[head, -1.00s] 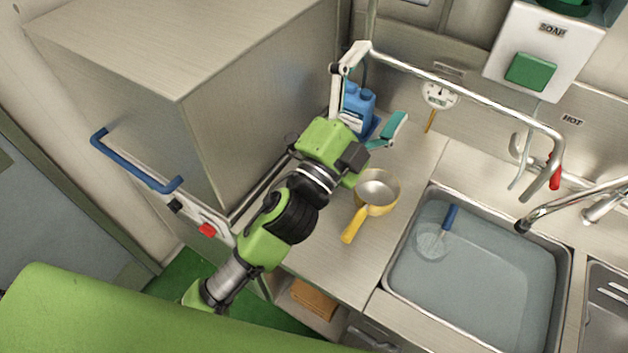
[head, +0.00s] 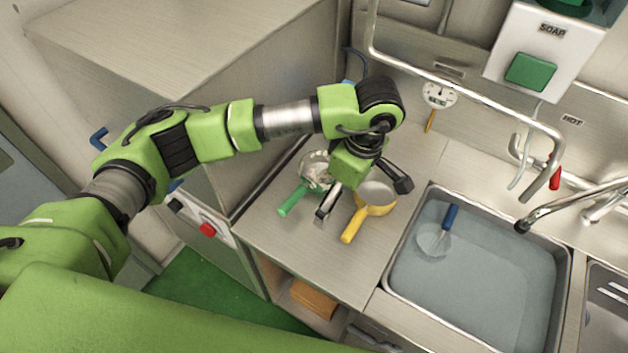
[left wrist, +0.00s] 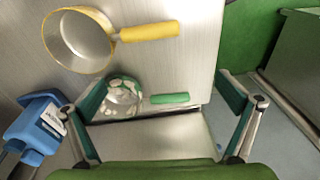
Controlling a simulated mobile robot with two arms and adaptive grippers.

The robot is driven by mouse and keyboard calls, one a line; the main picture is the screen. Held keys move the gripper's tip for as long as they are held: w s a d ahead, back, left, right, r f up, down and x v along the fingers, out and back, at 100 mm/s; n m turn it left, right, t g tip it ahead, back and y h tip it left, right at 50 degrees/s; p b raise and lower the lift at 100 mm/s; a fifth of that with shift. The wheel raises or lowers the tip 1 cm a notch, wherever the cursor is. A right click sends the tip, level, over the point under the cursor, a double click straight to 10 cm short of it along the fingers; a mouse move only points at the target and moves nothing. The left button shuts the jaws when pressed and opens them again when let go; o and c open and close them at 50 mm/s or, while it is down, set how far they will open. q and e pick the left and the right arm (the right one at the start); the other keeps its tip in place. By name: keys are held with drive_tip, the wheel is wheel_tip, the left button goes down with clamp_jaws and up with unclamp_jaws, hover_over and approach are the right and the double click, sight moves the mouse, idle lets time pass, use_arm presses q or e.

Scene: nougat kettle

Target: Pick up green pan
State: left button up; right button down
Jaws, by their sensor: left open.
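The green pan is a small round metal pan (head: 315,168) with a green handle (head: 292,201), on the counter beside the steel cabinet. Pale pieces lie in its bowl. In the left wrist view its bowl (left wrist: 122,93) and handle (left wrist: 169,98) appear between my spread fingers. My left gripper (head: 364,198) is open and empty above the counter; in the head view it overlaps the yellow pan (head: 376,196) and lies right of the green pan. The fingers also show in the left wrist view (left wrist: 165,98). My right gripper is not in view.
The yellow pan stands close to the green one. The water-filled sink (head: 480,270) with a blue-handled strainer is to the right. The steel cabinet (head: 260,110) rises to the left.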

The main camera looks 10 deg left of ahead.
sight(295, 193)
use_arm(q)
drive_tip(key=w+a+r+t+y, duration=0.1)
drive_tip(key=w+a+r+y, duration=0.15)
drive_tip(key=a, duration=0.45)
drive_tip(key=b+x, duration=0.1)
drive_tip(key=x, duration=0.1)
drive_tip(key=b+x, duration=0.1)
drive_tip(key=x, duration=0.2)
drive_tip(key=w+b+x, duration=0.1)
drive_tip(key=x, duration=0.1)
drive_tip(key=shift+f, duration=0.3)
drive_tip(key=x, duration=0.2)
drive_tip(key=b+x, duration=0.1)
drive_tip(key=x, duration=0.1)
drive_tip(key=shift+s+a+f+b, duration=0.1)
drive_tip(key=shift+a+f+b, duration=0.2)
drive_tip(key=shift+a, duration=0.1)
drive_tip(key=shift+a+f, duration=0.25)
drive_tip(key=shift+f, duration=0.1)
drive_tip(key=shift+d+r, duration=0.1)
drive_tip(key=c, duration=1.2)
